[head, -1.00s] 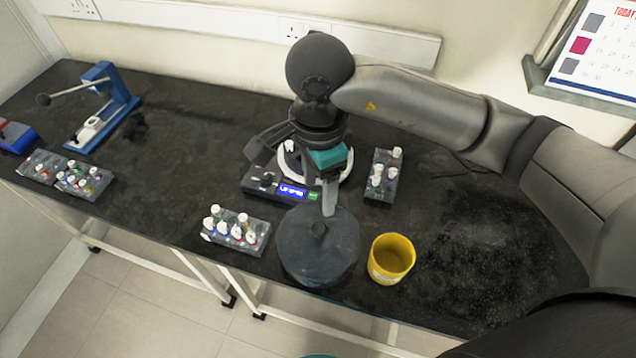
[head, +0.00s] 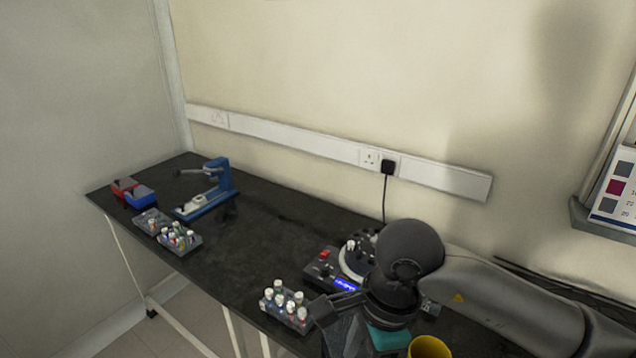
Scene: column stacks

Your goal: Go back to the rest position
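My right arm comes in from the lower right. Its gripper (head: 348,326) is at the bottom edge, in front of the machine with a lit blue display (head: 345,284) and an uncovered white-rimmed rotor (head: 353,259). The fingertips are cut off or lost against the dark worktop, so I cannot tell whether they are open or shut, or whether they hold anything. My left gripper is not in view.
The black worktop (head: 262,235) carries a grey tube rack (head: 287,318), a yellow cup (head: 430,347), a blue hand press (head: 208,195), another rack (head: 180,241) and red (head: 124,187) and blue (head: 140,198) boxes. The worktop's middle is clear.

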